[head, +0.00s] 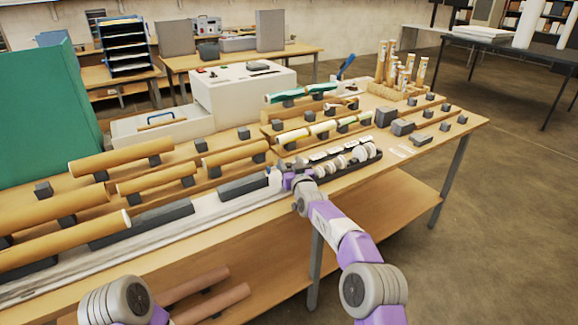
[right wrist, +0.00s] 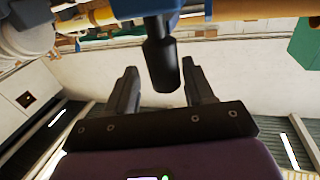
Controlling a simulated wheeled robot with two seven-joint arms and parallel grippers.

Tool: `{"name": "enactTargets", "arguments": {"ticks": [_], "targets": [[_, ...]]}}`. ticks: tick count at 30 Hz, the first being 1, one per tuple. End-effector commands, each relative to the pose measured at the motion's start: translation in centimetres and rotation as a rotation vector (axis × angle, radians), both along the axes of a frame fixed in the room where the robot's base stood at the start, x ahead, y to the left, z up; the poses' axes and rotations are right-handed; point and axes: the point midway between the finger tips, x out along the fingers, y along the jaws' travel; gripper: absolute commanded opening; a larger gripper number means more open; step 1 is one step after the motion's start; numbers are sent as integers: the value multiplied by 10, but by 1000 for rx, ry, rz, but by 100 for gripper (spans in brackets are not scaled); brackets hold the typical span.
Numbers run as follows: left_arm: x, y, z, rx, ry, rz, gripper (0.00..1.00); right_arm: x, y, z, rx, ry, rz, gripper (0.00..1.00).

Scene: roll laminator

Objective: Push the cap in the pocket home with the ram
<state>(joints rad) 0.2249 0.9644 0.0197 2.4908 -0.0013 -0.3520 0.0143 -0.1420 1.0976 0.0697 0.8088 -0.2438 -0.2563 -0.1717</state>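My right gripper (head: 287,183) is over the front of the bench, at the right end of the long pale channel (head: 215,200). In the right wrist view its two fingers (right wrist: 160,70) are apart. A black cylindrical handle (right wrist: 162,62) under a blue block (right wrist: 150,8) shows between the fingers, nearer the right one; a gap shows on the left. I take this as the ram's handle, but cannot be sure. Several pale round caps (head: 352,160) stand in a dark tray right of the gripper. The cap in the pocket cannot be made out. My left gripper is out of view.
Brown rolls (head: 120,158) rest on dark blocks along the left of the bench. A white machine (head: 243,92) stands behind, with an open drawer (head: 160,125). Small dark blocks (head: 403,127) sit at right. A green panel (head: 45,110) stands far left.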

Motion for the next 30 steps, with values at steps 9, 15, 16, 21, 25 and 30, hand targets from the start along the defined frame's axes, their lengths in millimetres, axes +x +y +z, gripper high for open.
{"name": "enactTargets", "arguments": {"ticks": [9,15,16,21,25,30], "targets": [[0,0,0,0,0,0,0,-1,2,-1,0,3,3,53],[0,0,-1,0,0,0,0,-10,0,0,-1,3,6,53],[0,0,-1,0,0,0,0,-12,0,-1,-1,4,6,53],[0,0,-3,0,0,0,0,-28,-6,-1,-1,5,2,53],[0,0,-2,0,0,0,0,-41,-9,0,-1,4,3,53],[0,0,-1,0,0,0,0,-58,-14,0,-1,2,2,53]]}}
